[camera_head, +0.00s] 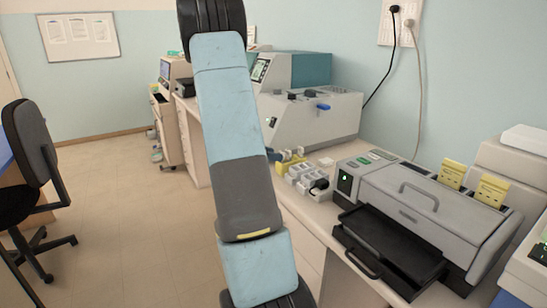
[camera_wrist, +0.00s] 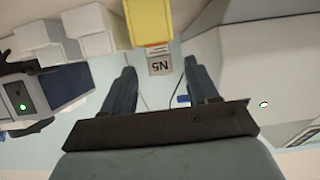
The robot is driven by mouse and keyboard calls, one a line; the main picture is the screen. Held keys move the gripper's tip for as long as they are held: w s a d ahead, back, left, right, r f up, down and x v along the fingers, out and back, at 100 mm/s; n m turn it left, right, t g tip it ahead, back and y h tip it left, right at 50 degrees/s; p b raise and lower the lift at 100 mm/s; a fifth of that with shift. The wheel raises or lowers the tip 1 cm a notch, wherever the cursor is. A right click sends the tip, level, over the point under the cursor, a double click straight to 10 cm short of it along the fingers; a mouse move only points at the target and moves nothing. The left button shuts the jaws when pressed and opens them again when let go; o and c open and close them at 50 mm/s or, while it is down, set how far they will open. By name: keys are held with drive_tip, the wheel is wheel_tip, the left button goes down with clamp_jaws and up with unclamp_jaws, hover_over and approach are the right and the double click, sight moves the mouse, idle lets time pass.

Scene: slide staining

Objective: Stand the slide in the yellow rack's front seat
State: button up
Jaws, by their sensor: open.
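In the wrist view, which looks upside down, the two fingers of my gripper (camera_wrist: 162,68) are open, with clear gaps on both sides. A slide with a white-and-orange label marked N5 (camera_wrist: 159,63) projects from the yellow rack (camera_wrist: 148,22) into the space between the fingertips. It appears to stand in the rack, apart from both fingers; which seat it is in cannot be told. In the head view the yellow rack (camera_head: 291,159) shows only partly beside my arm.
White racks (camera_head: 304,172) stand beside the yellow rack on the counter; they show as pale blocks (camera_wrist: 88,30) in the wrist view. A grey machine with a black tray (camera_head: 392,250) is to the right, with yellow holders (camera_head: 491,190) on top. A large grey instrument (camera_head: 310,120) stands behind.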

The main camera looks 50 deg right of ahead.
drive_tip(key=w+a+r+n+t+y, duration=0.1)
drive_tip(key=w+a+r+n+t, duration=0.2)
drive_tip(key=w+a+r+t, duration=0.45)
drive_tip(key=w+a+r+n+t+y, duration=0.25)
drive_tip(key=w+a+r+t, duration=0.25)
drive_tip(key=a+r, duration=0.5)
drive_tip(key=s+a+r+n+t+y, duration=0.1)
drive_tip(key=a+r+n+t+y, duration=0.2)
drive_tip(key=a, duration=0.6)
drive_tip(key=s+a+r+n+t+y, duration=0.1)
drive_tip(key=a+n+y, duration=0.25)
drive_tip(key=a, duration=0.45)
drive_tip(key=s+a+n+g+y, duration=0.2)
drive_tip(key=s+a+n+y, duration=0.3)
drive_tip(key=s+a, duration=0.65)
drive_tip(key=s+f+n+g+h, duration=0.1)
drive_tip(key=s+n+g, duration=0.1)
drive_tip(key=s, duration=0.6)
drive_tip(key=s+f+n+g+h, duration=0.1)
drive_tip(key=s+f+n+g, duration=0.1)
drive_tip(key=s, duration=0.7)
drive_tip(key=shift+s+a+f+n+g, duration=0.15)
drive_tip(key=shift+a+f+n+g, duration=0.2)
drive_tip(key=shift+g, duration=0.1)
